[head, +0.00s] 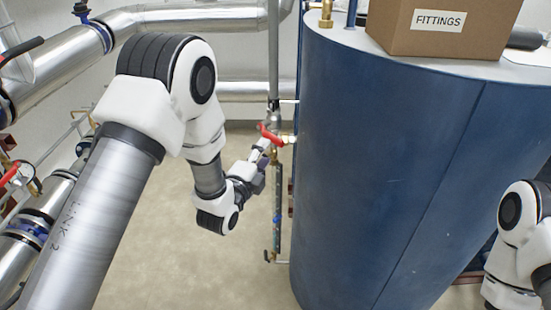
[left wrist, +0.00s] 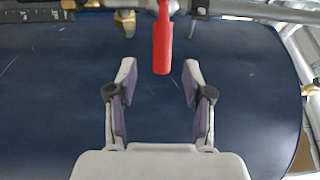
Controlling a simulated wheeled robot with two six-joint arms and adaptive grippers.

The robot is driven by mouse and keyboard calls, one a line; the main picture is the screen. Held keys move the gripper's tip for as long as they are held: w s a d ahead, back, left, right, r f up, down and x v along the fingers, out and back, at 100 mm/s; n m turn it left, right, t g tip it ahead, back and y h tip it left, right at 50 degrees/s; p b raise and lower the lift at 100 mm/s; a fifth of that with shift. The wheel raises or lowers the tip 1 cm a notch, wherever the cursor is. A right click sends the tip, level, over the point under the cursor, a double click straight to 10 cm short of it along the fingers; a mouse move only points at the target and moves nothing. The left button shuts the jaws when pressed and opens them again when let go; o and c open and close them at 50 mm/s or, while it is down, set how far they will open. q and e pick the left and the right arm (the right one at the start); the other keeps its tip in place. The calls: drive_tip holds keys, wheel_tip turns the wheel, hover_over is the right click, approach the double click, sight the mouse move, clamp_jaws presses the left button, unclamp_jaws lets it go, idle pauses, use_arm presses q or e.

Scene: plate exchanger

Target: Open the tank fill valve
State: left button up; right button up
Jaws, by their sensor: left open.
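The red valve handle (head: 271,134) sits on the pipework at the left side of the blue tank (head: 400,160). In the left wrist view the red handle (left wrist: 162,45) points down from a horizontal pipe, and its lower end lies between the fingertip lines. My left gripper (head: 262,158) is close below the handle in the head view. In the left wrist view the left gripper (left wrist: 159,76) is open, with a gap on both sides of the handle. My right arm shows at the lower right of the head view, but its gripper is out of view.
A vertical gauge tube (head: 277,215) runs down beside the tank, close to my left gripper. A cardboard box marked FITTINGS (head: 440,38) stands on the tank. Silver pipes (head: 60,65) and another red handle (head: 10,173) are at the left. The floor (head: 180,260) between is clear.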

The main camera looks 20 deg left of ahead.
sight(273, 141)
use_arm(q)
drive_tip(key=w, duration=0.4)
drive_tip(key=w+d, duration=0.1)
drive_tip(key=w, duration=0.2)
drive_tip(key=shift+r+p, duration=0.1)
drive_tip(key=shift+p, duration=0.2)
drive_tip(key=shift+s, duration=0.1)
clamp_jaws()
